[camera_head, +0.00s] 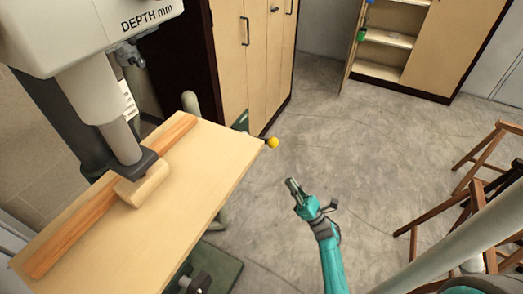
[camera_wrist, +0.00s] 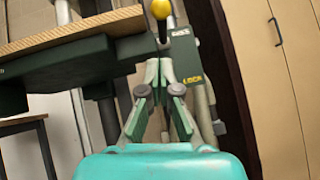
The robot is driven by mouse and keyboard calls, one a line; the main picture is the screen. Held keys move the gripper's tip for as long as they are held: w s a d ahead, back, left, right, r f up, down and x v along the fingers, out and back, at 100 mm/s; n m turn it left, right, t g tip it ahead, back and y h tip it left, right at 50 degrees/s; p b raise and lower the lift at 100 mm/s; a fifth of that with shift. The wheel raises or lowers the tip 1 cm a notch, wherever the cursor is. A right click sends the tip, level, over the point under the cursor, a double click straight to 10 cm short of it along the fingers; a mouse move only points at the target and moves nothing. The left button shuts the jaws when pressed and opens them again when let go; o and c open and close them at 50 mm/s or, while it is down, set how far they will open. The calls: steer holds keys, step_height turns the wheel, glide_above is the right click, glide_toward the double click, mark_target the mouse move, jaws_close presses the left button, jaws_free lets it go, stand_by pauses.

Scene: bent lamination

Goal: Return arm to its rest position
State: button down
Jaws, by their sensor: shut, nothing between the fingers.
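My gripper (camera_head: 291,184) is held out over the open floor, to the right of the drill press table (camera_head: 190,175). It is empty and apart from everything around it. In the wrist view my gripper (camera_wrist: 159,68) shows its two fingers drawn together, with nothing between them. Behind them are the table's underside and the yellow knob (camera_wrist: 161,9) of a lever. The knob also shows in the head view (camera_head: 272,142), up and to the left of my gripper.
A wooden block (camera_head: 146,185) sits under the machine's spindle, beside a long wooden fence (camera_head: 85,220). Tall cabinets (camera_head: 240,60) stand behind, one further back with an open door. Wooden stools or frames (camera_head: 480,160) stand at right. The middle floor (camera_head: 365,140) is clear.

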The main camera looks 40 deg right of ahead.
steer(key=s+a+m+g+h, duration=0.4)
steer(key=s+a+m+h, duration=0.6)
steer(key=a+m, duration=0.85)
steer(key=s+a+r+m+g+y, duration=0.2)
steer(key=s+r+m+g+y, duration=0.1)
steer(key=s+m, duration=0.5)
steer(key=s+a+r+m+g+y, duration=0.2)
steer(key=s+a+r+m+g, duration=0.1)
steer(key=s+m, duration=0.5)
steer(key=shift+s+a+r+g+y, duration=0.15)
steer(key=shift+s+a+g+y, duration=0.25)
steer(key=shift+s+g, duration=0.55)
steer(key=shift+s, duration=0.15)
